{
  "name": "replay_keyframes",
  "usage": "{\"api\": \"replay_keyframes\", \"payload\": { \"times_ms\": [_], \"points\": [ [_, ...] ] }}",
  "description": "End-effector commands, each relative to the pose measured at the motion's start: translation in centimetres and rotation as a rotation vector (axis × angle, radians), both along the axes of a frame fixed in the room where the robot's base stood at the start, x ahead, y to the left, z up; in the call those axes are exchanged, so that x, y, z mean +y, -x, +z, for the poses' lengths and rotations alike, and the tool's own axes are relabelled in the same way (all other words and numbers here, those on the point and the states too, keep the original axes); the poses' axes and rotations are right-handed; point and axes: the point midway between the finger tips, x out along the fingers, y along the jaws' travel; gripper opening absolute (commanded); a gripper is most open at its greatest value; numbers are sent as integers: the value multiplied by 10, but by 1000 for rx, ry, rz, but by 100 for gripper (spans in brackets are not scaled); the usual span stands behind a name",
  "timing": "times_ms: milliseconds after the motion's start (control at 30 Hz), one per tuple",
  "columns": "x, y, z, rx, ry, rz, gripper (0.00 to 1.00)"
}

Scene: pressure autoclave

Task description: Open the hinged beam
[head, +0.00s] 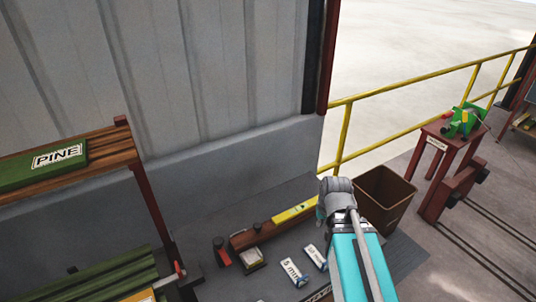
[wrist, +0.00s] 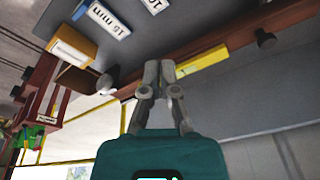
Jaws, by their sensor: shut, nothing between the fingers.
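A long brown wooden beam (head: 256,234) lies low along the grey wall, with a yellow bar (head: 296,211) on its right part. No hinge is clear, so I cannot tell for sure that it is the hinged beam. In the wrist view the beam (wrist: 240,42) crosses the upper right, and the yellow bar (wrist: 203,72) is just right of my fingertips. My gripper (wrist: 160,66) is shut and empty, its tips overlapping the beam's edge in the picture; I cannot tell if they touch. In the head view my arm hides the gripper and the beam's right end.
White labelled blocks (head: 294,271) lie on the dark surface in front of the beam. A brown bin (head: 385,197) stands right of my arm. A yellow railing (head: 410,119) runs behind it. A red table (head: 455,145) stands far right. A rack with a green PINE board (head: 47,166) is left.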

Motion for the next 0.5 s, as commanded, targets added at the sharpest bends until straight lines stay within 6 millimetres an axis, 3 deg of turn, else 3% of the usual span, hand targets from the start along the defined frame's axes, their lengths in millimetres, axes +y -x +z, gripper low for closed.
{"api": "replay_keyframes", "payload": {
  "times_ms": [200,500],
  "points": [
    [49,-59,-7,-260,-90,41,0],
    [123,-128,13,-644,-248,56,0]
  ]
}}
